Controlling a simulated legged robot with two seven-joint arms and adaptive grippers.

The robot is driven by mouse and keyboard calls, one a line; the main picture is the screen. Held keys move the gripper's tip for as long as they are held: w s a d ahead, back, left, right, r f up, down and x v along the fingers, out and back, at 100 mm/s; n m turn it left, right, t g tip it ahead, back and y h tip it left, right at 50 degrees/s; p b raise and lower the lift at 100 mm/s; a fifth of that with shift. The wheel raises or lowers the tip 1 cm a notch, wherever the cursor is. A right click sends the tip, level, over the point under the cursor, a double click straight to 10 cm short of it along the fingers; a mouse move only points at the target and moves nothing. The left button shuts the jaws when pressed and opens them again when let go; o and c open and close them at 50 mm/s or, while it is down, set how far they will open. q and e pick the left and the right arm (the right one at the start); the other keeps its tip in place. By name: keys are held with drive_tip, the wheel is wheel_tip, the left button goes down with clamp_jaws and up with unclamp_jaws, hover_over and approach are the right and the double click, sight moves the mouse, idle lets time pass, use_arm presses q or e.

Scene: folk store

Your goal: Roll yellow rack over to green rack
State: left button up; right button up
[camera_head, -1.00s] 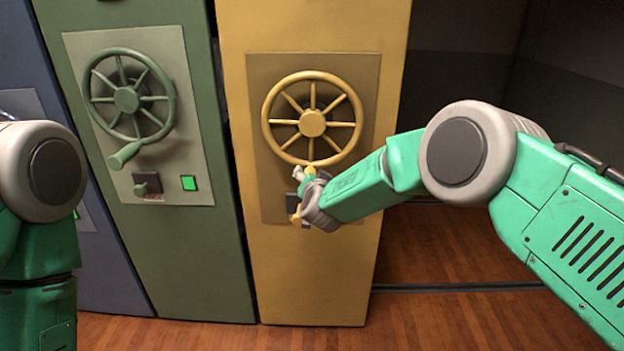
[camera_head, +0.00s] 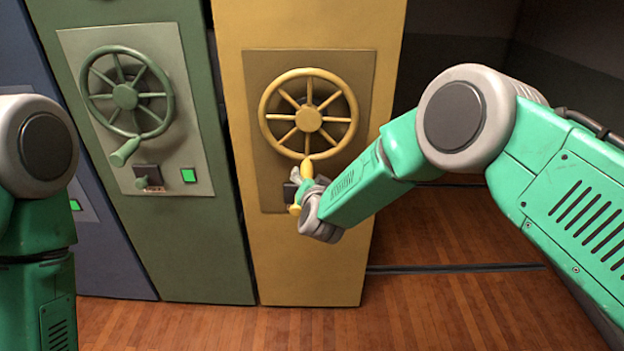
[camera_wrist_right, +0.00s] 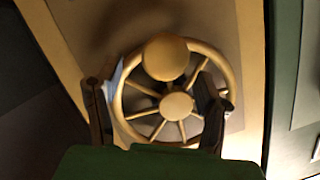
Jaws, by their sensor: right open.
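The yellow rack (camera_head: 305,260) stands upright right of the green rack (camera_head: 205,255), with a narrow dark gap between them. Its spoked yellow wheel (camera_head: 309,118) has a handle (camera_head: 306,168) at its lowest point. My right gripper (camera_head: 301,187) is at this handle, below the wheel's rim. In the right wrist view, the right gripper (camera_wrist_right: 155,90) is open, its fingers apart on either side of the wheel's hub, with the round handle knob (camera_wrist_right: 165,57) between and beyond them. Contact cannot be told. My left arm shows at the left; its gripper is out of view.
The green rack has its own wheel (camera_head: 125,95), a small lever and a lit green button (camera_head: 188,175). A blue rack (camera_head: 105,260) stands further left. Right of the yellow rack is open wooden floor (camera_head: 430,235) with a dark floor rail (camera_head: 455,268).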

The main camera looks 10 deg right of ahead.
drive_tip(key=p+v, duration=0.2)
drive_tip(key=v, duration=0.2)
drive_tip(key=shift+p, duration=0.3)
drive_tip(key=shift+f, duration=0.15)
drive_tip(key=s+d+f+n+g+b, duration=0.1)
drive_tip(key=s+d+f+n+g, duration=0.1)
drive_tip(key=s+d+f, duration=0.35)
drive_tip(key=s+d+f+n+g, duration=0.1)
drive_tip(key=s+d+f+g, duration=0.15)
drive_tip(key=s+f, duration=0.45)
drive_tip(key=s+d+f+n+g+b, duration=0.1)
drive_tip(key=s+d+f+n+g, duration=0.15)
drive_tip(key=s+f, duration=0.4)
drive_tip(key=s+d+g, duration=0.3)
drive_tip(key=s+d, duration=0.2)
drive_tip(key=s, duration=0.9)
drive_tip(key=s+d+n+g+b, duration=0.1)
drive_tip(key=s+d+g, duration=0.3)
drive_tip(key=s, duration=1.1)
drive_tip(key=shift+s+d+g, duration=0.2)
drive_tip(key=shift+d+g, duration=0.1)
drive_tip(key=shift+d, duration=0.8)
